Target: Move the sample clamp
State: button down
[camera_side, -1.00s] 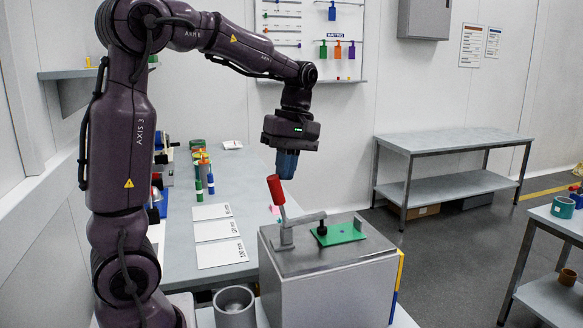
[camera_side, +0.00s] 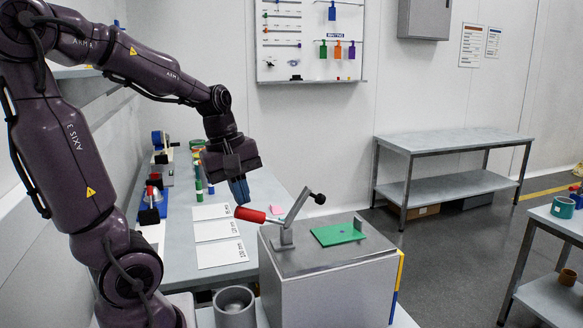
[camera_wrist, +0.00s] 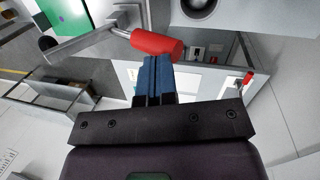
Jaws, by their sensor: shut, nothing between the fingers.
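The sample clamp (camera_side: 291,212) is a grey toggle clamp with a red handle (camera_side: 250,214), mounted on a metal block (camera_side: 330,290). Its handle lies tilted low to the left and its arm with a dark tip (camera_side: 319,198) is raised. A green plate (camera_side: 339,233) lies flat on the block, clear of the tip. My gripper (camera_side: 241,192) has blue fingers, shut and empty, just above the red handle. In the wrist view the fingertips (camera_wrist: 155,60) appear right beside the red handle (camera_wrist: 157,45); I cannot tell whether they touch.
A grey cup (camera_side: 235,307) stands left of the block. White cards (camera_side: 216,229) and several small coloured items lie on the bench behind. A tool board (camera_side: 310,40) hangs on the wall. The space right of the block is free.

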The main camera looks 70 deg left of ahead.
jog(key=shift+s+f, duration=0.4)
jog(key=shift+f, duration=0.35)
jog(key=shift+s+f, duration=0.45)
jog(key=shift+f, duration=0.3)
jog(key=shift+s+f, duration=0.4)
jog(key=shift+f, duration=0.5)
